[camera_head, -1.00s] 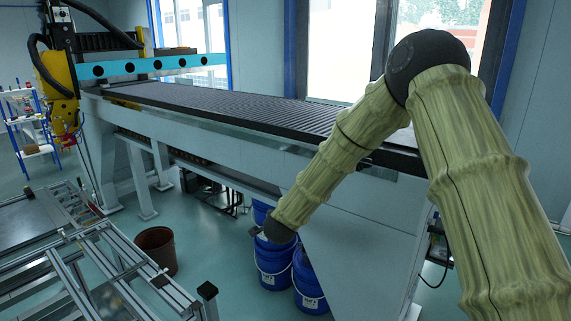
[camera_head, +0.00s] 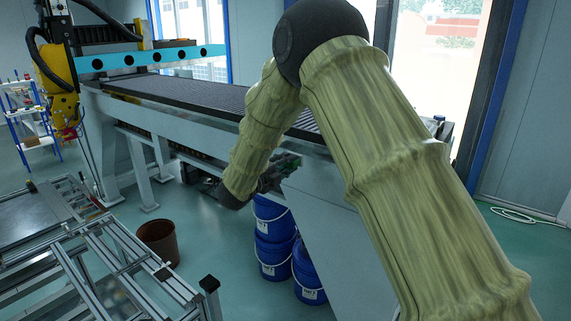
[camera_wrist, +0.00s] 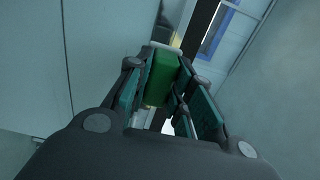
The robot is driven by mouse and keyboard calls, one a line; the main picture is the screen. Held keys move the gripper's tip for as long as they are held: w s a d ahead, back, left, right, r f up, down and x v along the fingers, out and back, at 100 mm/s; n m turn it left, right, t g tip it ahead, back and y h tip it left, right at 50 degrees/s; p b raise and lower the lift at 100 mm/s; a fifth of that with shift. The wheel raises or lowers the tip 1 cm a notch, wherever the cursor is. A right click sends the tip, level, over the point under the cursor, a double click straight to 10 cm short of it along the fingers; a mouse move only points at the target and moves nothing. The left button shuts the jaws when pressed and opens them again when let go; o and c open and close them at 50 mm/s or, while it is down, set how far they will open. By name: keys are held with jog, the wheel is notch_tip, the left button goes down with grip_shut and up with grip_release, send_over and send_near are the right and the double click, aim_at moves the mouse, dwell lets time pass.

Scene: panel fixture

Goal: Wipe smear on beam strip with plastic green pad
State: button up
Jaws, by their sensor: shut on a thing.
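My gripper (camera_head: 280,172) is beside the long machine's near side, partly behind my own arm in the head view. In the wrist view my gripper (camera_wrist: 168,92) is shut on a green pad (camera_wrist: 160,78), a bright green block between the dark teal fingers. The pad's far end points away from my wrist, towards a pale surface. A long grey beam (camera_head: 190,112) runs along the machine's side below the dark slatted bed. I cannot make out a smear in either view, nor whether the pad touches anything.
Stacked blue buckets (camera_head: 272,245) stand below my gripper. A brown bin (camera_head: 158,243) and a metal frame (camera_head: 110,265) stand at the lower left. The slatted bed (camera_head: 200,92) runs back to a yellow and black gantry (camera_head: 58,85). Open floor lies between bin and machine.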

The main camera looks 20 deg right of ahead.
jog(key=p+x, duration=0.1)
jog(key=x, duration=0.4)
jog(key=shift+w+d, duration=0.25)
jog(key=shift+b+x, duration=0.3)
jog(key=shift+x, duration=0.6)
dwell(1.0)
jog(key=shift+s, duration=0.1)
jog(key=s+d+b, duration=0.8)
jog(key=s, duration=0.2)
jog(key=shift+s+d, duration=0.15)
jog(key=shift+s, duration=0.1)
dwell(1.5)
jog(key=shift+s, duration=0.1)
jog(key=shift+s+d+b, duration=1)
jog(key=shift+s, duration=0.1)
